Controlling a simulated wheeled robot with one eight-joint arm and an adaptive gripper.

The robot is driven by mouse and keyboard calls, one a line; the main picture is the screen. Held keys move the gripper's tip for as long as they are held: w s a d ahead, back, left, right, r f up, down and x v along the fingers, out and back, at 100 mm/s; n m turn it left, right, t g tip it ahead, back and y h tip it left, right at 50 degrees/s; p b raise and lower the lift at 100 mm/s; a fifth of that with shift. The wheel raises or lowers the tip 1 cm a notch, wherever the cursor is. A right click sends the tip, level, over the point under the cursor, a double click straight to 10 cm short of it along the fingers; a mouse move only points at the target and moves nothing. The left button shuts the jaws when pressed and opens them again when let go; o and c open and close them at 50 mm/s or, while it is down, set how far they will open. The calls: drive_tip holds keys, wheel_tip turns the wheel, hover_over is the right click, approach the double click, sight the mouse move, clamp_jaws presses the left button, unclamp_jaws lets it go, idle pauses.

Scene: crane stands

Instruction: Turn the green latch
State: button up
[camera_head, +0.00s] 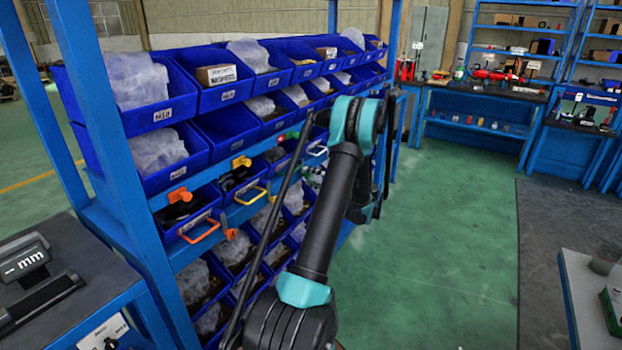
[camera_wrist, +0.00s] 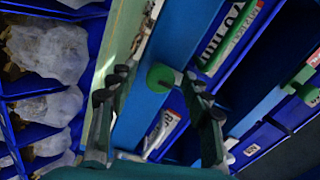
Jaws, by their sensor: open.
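A green latch (camera_wrist: 161,77) with a rounded end shows in the wrist view on a blue shelf rail (camera_wrist: 137,112). My gripper (camera_wrist: 156,84) is open, with one dark finger to the left of the latch and one to the right. The latch lies between the fingertips in the picture; I cannot tell whether either finger touches it. In the head view a small green latch (camera_head: 295,134) shows on the rack beyond the yellow one, partly hidden near my arm. My gripper's fingers are not clear in the head view.
Blue bins (camera_head: 225,92) with bagged parts fill the rack. An orange latch (camera_head: 180,195) and a yellow latch (camera_head: 241,161) sit on the same rail. Drawers with coloured handles (camera_head: 199,228) stick out below. Green floor right of the rack is clear.

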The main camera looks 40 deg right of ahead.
drive_tip(key=v, duration=1.2)
drive_tip(key=shift+d, duration=0.1)
